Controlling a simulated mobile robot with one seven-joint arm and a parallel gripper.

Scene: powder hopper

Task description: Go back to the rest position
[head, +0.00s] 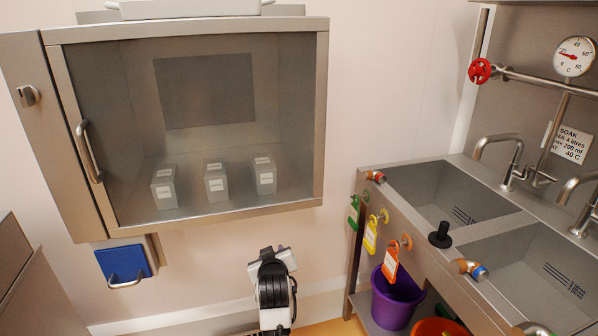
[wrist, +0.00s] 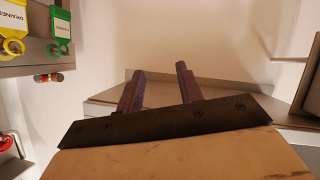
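My gripper (wrist: 160,72) shows in the wrist view with its two dark fingers apart and nothing between them. In the head view my arm's black and white end (head: 272,285) stands at the bottom middle, below the glass-fronted cabinet and left of the sink unit. The fingers are mostly hidden there. The gripper touches nothing that I can see.
A closed steel cabinet (head: 185,222) holds three small labelled boxes (head: 215,182). A blue flap (head: 124,262) hangs below it. The double sink (head: 440,170) is at right, with coloured tags (head: 371,235) on its front and a purple bucket (head: 396,300) underneath.

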